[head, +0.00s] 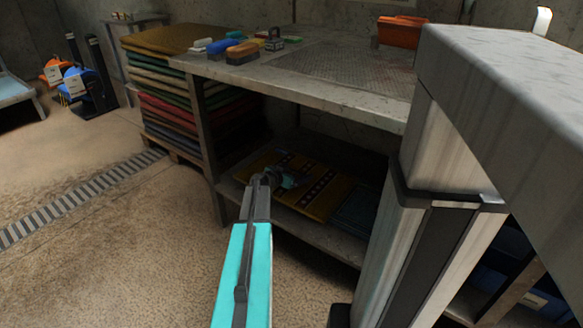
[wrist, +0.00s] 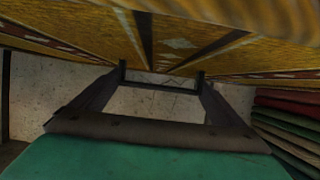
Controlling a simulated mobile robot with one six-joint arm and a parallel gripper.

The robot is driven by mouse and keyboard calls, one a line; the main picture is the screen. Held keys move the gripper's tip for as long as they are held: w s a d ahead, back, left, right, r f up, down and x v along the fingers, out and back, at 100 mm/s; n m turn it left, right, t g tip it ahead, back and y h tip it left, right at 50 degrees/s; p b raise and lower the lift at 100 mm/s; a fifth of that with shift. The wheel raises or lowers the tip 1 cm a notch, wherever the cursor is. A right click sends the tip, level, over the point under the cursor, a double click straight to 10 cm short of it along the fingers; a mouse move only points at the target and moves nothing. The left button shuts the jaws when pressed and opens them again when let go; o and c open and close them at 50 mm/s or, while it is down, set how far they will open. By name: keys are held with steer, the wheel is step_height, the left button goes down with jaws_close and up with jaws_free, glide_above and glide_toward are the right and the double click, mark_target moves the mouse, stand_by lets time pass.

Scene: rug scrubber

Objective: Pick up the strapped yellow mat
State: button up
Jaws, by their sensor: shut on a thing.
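The strapped yellow mat (head: 316,192) is on the lower shelf under the workbench, crossed by dark straps. In the wrist view the yellow mat (wrist: 70,45) fills the top of the picture, with dark straps running towards my gripper (wrist: 161,76). In the head view my gripper (head: 282,181) reaches in from the front, at the mat's left part, and covers some of it. My gripper is shut on the mat; the exact grip spot is hard to see. I cannot tell whether the mat is clear of the shelf.
A dark blue mat (head: 356,208) lies right of the yellow one on the lower shelf (head: 318,236). The workbench top (head: 290,84) is close above. A stack of coloured mats (head: 165,98) stands left, also in the wrist view (wrist: 288,125). Open floor (head: 90,245) lies front left.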

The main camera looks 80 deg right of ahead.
mark_target(302, 175)
steer(key=shift+s+a+r, duration=0.15)
steer(key=shift+s+a, duration=0.45)
steer(key=shift+a, duration=0.2)
steer(key=shift+s+a+r, duration=0.1)
steer(key=shift+s+a, duration=0.45)
steer(key=shift+a, duration=0.2)
steer(key=shift+r, duration=0.1)
